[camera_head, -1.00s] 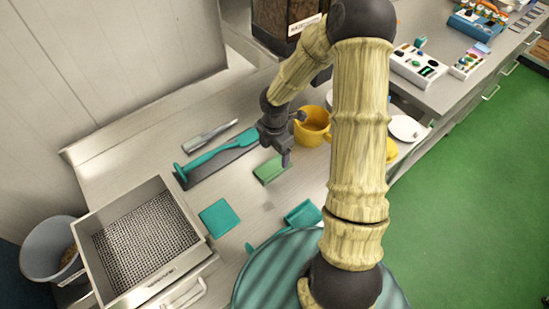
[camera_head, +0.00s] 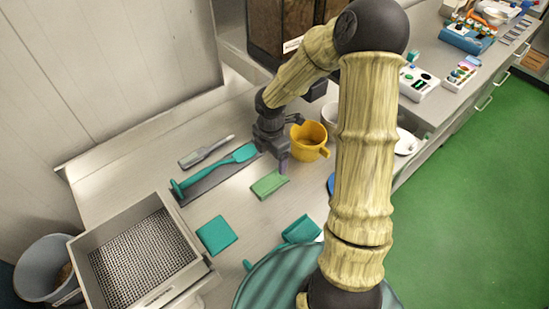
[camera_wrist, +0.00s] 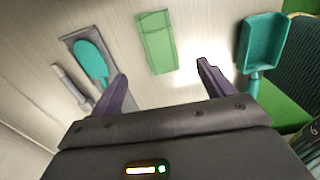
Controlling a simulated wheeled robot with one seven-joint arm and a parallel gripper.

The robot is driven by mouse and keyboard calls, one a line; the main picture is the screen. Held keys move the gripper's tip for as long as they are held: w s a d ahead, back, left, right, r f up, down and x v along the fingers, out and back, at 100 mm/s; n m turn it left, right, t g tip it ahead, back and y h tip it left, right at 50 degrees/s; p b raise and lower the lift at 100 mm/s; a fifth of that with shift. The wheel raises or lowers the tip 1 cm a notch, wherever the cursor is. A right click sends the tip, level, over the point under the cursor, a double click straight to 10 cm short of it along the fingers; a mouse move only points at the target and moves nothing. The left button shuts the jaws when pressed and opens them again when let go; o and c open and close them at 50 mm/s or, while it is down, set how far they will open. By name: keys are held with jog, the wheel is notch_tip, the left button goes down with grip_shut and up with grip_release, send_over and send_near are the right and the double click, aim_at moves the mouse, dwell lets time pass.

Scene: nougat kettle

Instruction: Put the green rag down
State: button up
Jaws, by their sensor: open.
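The green rag (camera_head: 269,184) lies flat on the steel counter, near its middle. In the wrist view the rag (camera_wrist: 156,42) lies beyond the fingertips, between their lines and apart from them. My gripper (camera_head: 283,160) is open and empty, above the counter just behind the rag in the head view. Its two dark fingers (camera_wrist: 162,80) stand wide apart in the wrist view.
A teal spatula (camera_head: 228,163) lies on a dark mat left of my gripper. A yellow pot (camera_head: 309,139) stands close on the right. A teal square (camera_head: 217,235), a teal scoop (camera_head: 301,229) and a mesh-bottomed box (camera_head: 143,257) are nearer the front. Bare counter surrounds the rag.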

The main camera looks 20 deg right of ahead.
jog(key=s+r+m+t, duration=0.2)
jog(key=s+r+m, duration=0.8)
jog(key=m, duration=1.2)
jog(key=s, duration=0.3)
jog(key=shift+s+a+r+t, duration=0.15)
jog(key=shift+a+r+t, duration=0.1)
jog(key=shift+r+t, duration=0.1)
jog(key=shift+o, duration=0.5)
jog(key=m+g+b, duration=0.3)
jog(key=m+b, duration=0.1)
jog(key=m, duration=1)
send_over(272, 181)
notch_tip(272, 181, down, 5)
notch_tip(272, 181, down, 12)
jog(key=shift+f+p, duration=0.1)
jog(key=shift+p, duration=0.6)
